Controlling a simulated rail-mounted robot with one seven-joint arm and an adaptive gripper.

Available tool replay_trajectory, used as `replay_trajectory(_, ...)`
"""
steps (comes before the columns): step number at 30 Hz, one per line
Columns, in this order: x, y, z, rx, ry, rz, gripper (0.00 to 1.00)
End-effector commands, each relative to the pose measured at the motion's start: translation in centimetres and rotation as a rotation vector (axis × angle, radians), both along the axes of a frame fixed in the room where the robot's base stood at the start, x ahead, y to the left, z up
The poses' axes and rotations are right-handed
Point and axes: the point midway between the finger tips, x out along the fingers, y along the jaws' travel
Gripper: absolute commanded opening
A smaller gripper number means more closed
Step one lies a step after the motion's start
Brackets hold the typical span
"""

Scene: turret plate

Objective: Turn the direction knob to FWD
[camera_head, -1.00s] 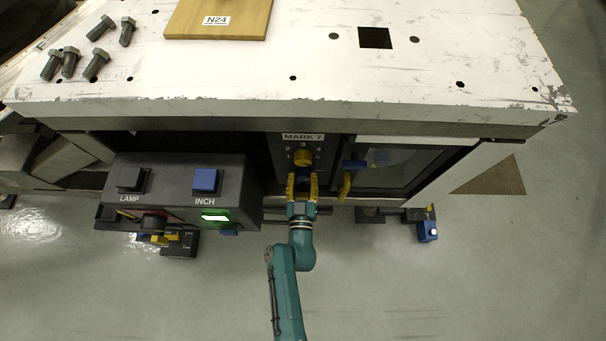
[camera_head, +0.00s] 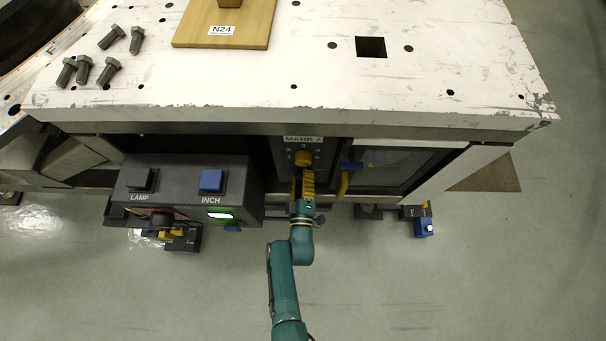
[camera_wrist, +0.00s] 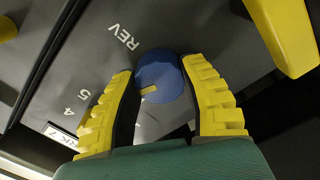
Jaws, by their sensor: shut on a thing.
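The direction knob (camera_wrist: 160,76) is a round blue knob with a short yellow pointer mark, on a dark panel in the wrist view. The mark points to the lower left there, away from the REV label (camera_wrist: 126,37). No FWD label can be read; a white marking below the knob is partly covered. My gripper (camera_wrist: 160,82) is shut on the knob, one yellow finger on each side. In the head view my gripper (camera_head: 306,178) reaches up to the panel under the yellow numbered dial (camera_head: 302,158) and covers the knob.
A yellow handle with a blue end (camera_head: 344,182) is close right of my gripper. The control box (camera_head: 185,190) with LAMP and INCH buttons juts out on the left. The white plate (camera_head: 300,105) overhangs above and carries bolts (camera_head: 110,70) and a wooden board (camera_head: 190,35).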

Motion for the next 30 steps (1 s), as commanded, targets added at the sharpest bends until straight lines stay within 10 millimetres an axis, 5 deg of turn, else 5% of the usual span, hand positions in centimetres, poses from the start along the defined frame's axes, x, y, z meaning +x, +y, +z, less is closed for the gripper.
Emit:
replay_trajectory(15, 0.03, 0.04, 0.0, -0.315, 0.008, 0.001, 0.08)
replay_trajectory(30, 0.0, 0.04, -0.07, -0.36, 0.01, 0.001, 0.08)
